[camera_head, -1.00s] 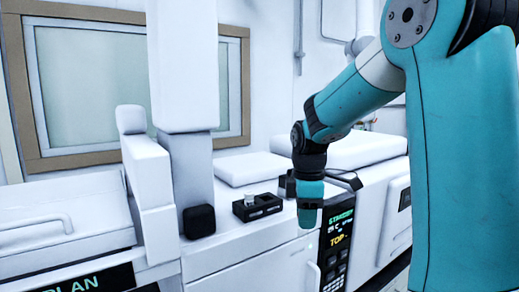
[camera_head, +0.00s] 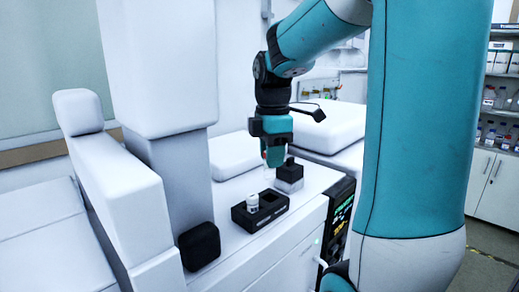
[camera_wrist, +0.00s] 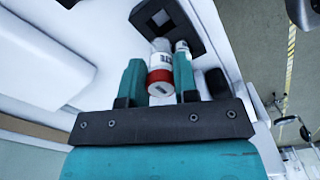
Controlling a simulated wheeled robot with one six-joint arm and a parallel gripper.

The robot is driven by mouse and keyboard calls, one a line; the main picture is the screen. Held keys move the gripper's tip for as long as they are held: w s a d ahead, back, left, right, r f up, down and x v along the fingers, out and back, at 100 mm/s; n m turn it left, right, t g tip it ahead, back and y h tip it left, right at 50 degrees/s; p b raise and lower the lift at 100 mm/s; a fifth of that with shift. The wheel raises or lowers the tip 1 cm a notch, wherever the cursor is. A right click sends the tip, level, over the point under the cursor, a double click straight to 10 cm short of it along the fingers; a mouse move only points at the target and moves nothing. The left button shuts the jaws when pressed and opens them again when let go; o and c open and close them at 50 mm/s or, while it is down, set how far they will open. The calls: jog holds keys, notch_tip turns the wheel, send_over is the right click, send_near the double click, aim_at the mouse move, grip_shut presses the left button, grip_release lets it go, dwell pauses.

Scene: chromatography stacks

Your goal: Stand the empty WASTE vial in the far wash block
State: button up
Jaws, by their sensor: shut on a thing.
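My gripper (camera_head: 272,160) is shut on a small vial and holds it over the white worktop. In the wrist view the vial (camera_wrist: 160,62) has a pale body with a dark-lettered label and a red end; I cannot read the label fully. It is between both fingers. A black block (camera_head: 243,222) with square wells stands on the worktop, to the left of and nearer than my gripper. A white-capped vial (camera_head: 252,201) stands in its left well; the right well looks empty. A black block with wells also shows in the wrist view (camera_wrist: 188,33), beyond the fingertips.
A smaller black-and-pale block (camera_head: 289,174) stands just right of my gripper. White instrument housings flank the worktop. Shelves with bottles (camera_head: 497,100) are far right.

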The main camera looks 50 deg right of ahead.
aim_at(273, 179)
jog(key=shift+a+f+b, duration=0.1)
jog(key=shift+f+b, duration=1.75)
jog(key=shift+f, duration=0.15)
jog(key=shift+s+d, duration=0.1)
jog(key=shift+d, duration=0.1)
jog(key=shift+f, duration=0.1)
jog(key=shift+f+b, duration=0.65)
jog(key=shift+f, duration=0.6)
jog(key=shift+f, duration=0.1)
jog(key=shift+f+b, duration=0.4)
jog(key=shift+f, duration=0.15)
